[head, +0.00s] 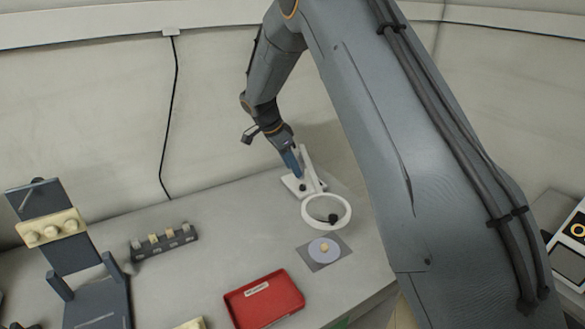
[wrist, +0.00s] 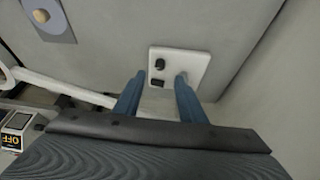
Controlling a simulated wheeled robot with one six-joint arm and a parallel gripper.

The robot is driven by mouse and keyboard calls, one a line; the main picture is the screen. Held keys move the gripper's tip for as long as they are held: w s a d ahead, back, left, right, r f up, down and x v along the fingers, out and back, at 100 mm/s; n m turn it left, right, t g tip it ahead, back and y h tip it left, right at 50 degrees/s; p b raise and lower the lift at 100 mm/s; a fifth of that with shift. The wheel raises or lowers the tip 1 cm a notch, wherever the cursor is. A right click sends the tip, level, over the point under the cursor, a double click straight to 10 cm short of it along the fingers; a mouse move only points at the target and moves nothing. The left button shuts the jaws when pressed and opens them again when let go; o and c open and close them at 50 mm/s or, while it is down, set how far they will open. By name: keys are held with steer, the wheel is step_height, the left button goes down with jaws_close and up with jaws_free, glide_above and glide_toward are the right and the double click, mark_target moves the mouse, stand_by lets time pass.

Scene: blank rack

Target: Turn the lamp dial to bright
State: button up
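The white lamp has a ring-shaped head (head: 327,212) and a flat base, which shows in the wrist view (wrist: 198,62). A small round black knob, seemingly the dial (wrist: 160,65), stands on that base, with a darker block beside it. My gripper (wrist: 160,78) has its two blue fingers apart, and the knob appears in line with the gap, just past the tips. I cannot tell whether either finger touches it. In the head view my gripper (head: 297,172) points down at the base, partly hiding it. No bright or dim marks can be read.
The lamp's white arm (wrist: 62,88) runs left of my fingers. A grey plate with a pale disc (head: 324,250), a red tray (head: 264,300) and a dark rack (head: 163,243) stand on the bench. A display reading OFF (wrist: 17,122) shows at lower left. The wall is close behind the lamp.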

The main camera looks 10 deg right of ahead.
mark_target(302, 185)
steer(key=shift+w+d+f+m+g+p, duration=0.25)
steer(key=shift+d+f+m+g, duration=0.2)
steer(key=shift+f+m, duration=0.8)
steer(key=shift+w+d+f+m+g+p, duration=0.15)
steer(key=shift+d+f+m+g+p, duration=0.3)
steer(key=shift+f+m, duration=0.75)
steer(key=shift+w+d+f+m+g+p, duration=0.1)
steer(key=shift+w+d+f+m+g, duration=0.15)
steer(key=shift+d+f+m, duration=0.65)
steer(key=shift+a+f+m, duration=0.25)
steer(key=shift+a+m, duration=0.05)
steer(key=shift+m, duration=0.05)
steer(key=shift+c, duration=0.2)
jaws_close()
